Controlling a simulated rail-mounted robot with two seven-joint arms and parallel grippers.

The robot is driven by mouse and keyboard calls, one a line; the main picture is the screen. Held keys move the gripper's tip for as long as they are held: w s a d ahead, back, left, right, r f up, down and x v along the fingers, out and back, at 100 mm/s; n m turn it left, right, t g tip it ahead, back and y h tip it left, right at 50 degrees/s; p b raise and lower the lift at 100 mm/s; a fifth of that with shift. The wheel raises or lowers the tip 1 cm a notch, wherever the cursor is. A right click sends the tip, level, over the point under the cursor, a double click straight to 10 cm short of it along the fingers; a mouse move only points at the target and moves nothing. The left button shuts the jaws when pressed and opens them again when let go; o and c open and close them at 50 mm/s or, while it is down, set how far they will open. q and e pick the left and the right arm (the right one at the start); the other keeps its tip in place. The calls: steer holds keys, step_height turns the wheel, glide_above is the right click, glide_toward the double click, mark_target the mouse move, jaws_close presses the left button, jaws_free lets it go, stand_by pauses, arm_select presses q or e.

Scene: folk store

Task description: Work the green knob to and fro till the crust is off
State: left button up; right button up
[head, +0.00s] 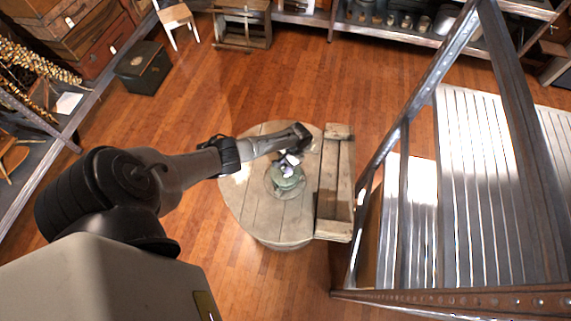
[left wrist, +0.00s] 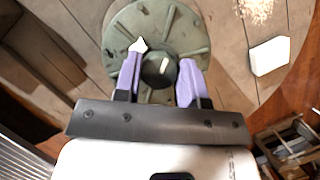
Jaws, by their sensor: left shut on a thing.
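The green knob (head: 287,183) is a worn green disc with raised ribs on the round wooden table (head: 268,220). In the left wrist view the disc (left wrist: 122,32) carries a dark, shiny rounded piece (left wrist: 159,70) at its middle. My left gripper (head: 289,164) reaches over the table from the left. Its two purple fingers (left wrist: 159,80) stand on either side of the rounded piece and are shut on it. A small pale pointed flake (left wrist: 138,45) shows by the left finger. My right gripper is not in view.
A pale grainy patch (left wrist: 258,8) and a white block (left wrist: 269,56) lie on the tabletop. A narrow plank-built wooden piece (head: 335,185) stands along the table's right side. A metal shelf frame (head: 405,150) rises further right. The floor left of the table is clear.

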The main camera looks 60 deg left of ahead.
arm_select(q)
steer(key=shift+m, duration=0.6)
steer(key=o, duration=0.9)
steer(key=shift+w+r, duration=0.1)
steer(key=shift+r, duration=0.15)
steer(key=shift+d+p+v, duration=0.2)
steer(key=shift+p+v, duration=0.55)
steer(key=shift+v, duration=5.9)
